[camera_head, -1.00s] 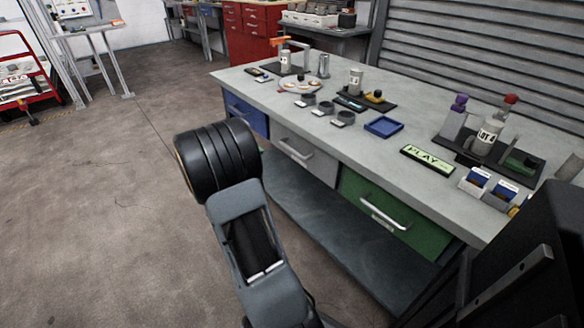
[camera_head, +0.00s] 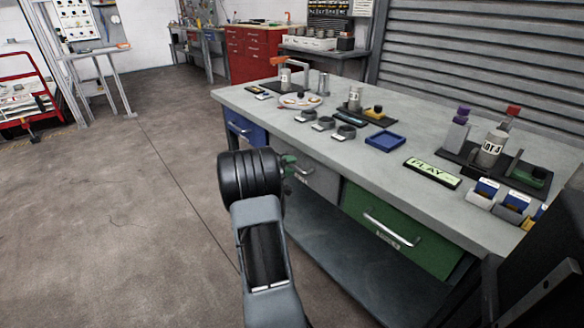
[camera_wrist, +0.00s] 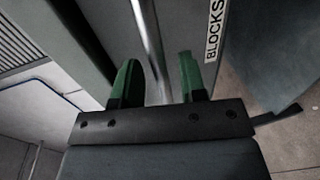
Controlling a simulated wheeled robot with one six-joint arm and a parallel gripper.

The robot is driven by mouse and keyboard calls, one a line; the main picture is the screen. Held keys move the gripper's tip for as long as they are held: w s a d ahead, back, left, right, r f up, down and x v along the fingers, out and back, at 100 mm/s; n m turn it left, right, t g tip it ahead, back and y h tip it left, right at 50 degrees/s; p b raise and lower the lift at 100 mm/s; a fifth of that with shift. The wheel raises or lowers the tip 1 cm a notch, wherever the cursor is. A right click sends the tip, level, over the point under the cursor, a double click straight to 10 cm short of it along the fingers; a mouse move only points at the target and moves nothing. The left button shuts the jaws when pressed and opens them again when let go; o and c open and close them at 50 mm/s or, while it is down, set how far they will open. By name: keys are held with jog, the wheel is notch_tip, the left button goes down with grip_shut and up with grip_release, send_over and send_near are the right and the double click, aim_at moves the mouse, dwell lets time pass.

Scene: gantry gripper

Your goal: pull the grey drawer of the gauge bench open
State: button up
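The grey drawer (camera_head: 320,181) sits in the middle of the gauge bench front, between a blue and a green drawer, and looks flush with the bench. Its bar handle (camera_head: 304,171) is partly hidden by my arm. In the wrist view the drawer front (camera_wrist: 190,28) carries a label reading BLOCKS, and the handle (camera_wrist: 147,30) runs between my gripper's two green fingers. My gripper (camera_wrist: 158,60) is open, with a gap visible beside the bar. In the head view only a bit of my gripper (camera_head: 288,161) shows beside the handle.
The gauge bench top (camera_head: 345,160) holds ring gauges, a blue tray (camera_head: 385,142), a PLAY sign (camera_head: 433,173) and bottles. The blue drawer (camera_head: 245,131) is left and the green drawer (camera_head: 400,229) right. The floor (camera_head: 130,220) in front and left is clear.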

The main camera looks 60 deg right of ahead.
jog(key=shift+s+d+f, duration=0.1)
jog(key=shift+s+d, duration=0.1)
jog(key=shift+d, duration=0.4)
grip_shut()
